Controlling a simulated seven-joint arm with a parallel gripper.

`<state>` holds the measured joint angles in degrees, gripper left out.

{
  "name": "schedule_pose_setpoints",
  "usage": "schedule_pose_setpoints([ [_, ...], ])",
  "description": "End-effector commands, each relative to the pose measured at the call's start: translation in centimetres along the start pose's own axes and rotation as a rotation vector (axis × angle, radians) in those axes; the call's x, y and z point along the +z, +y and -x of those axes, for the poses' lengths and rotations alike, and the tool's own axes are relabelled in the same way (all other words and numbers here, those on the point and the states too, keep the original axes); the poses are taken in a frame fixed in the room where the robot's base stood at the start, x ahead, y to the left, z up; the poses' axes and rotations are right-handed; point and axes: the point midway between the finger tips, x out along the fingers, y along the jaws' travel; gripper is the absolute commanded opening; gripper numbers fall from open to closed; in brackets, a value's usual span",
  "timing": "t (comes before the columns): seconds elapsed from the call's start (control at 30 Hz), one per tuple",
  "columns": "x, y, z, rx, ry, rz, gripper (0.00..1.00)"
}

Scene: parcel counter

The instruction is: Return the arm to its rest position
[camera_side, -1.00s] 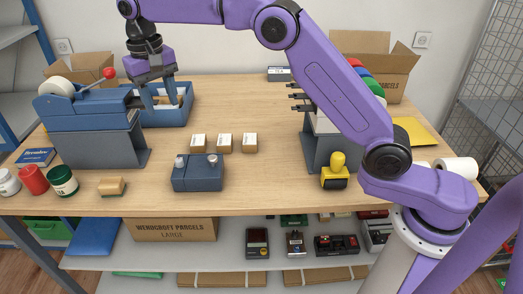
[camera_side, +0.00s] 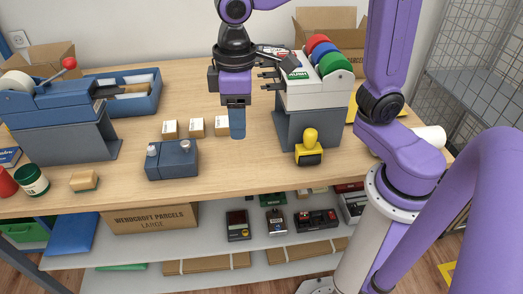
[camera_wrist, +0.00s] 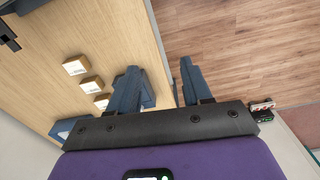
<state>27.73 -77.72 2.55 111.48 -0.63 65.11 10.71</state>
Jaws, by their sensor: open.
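My purple arm holds my gripper (camera_side: 237,122) upright above the middle of the counter (camera_side: 225,160), pointing down. It is beside the row of three small boxes (camera_side: 196,128), to their right, and left of the grey stand with coloured rolls. In the wrist view my gripper (camera_wrist: 160,82) shows two blue fingers spread apart with nothing between them. In the side view the fingers overlap.
A blue tray (camera_side: 148,103) and a grey-blue dispenser with a red-knobbed lever (camera_side: 55,115) stand at left. A blue block with two knobs (camera_side: 172,162) is near the front. A yellow-handled stamp (camera_side: 309,150) and the rolls' stand (camera_side: 300,128) are at right.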

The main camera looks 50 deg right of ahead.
Motion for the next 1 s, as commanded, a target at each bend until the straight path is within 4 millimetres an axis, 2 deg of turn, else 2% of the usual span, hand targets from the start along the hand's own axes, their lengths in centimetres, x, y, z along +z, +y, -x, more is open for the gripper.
schedule_pose_setpoints([
  [0.03, 2.0, -0.2, -0.3, -0.002, 0.002, 0.041, 0.49],
  [0.3, 12.0, -0.9, -2.9, -0.012, 0.011, 0.258, 0.49],
  [0.4, 15.0, -0.9, -3.9, -0.014, 0.013, 0.324, 0.49],
  [0.5, 17.1, -0.9, -4.6, -0.017, 0.015, 0.371, 0.49],
  [0.7, 18.7, -0.8, -5.2, -0.018, 0.016, 0.409, 0.49],
  [1.0, 18.7, -0.8, -5.2, -0.018, 0.015, 0.408, 0.49],
])
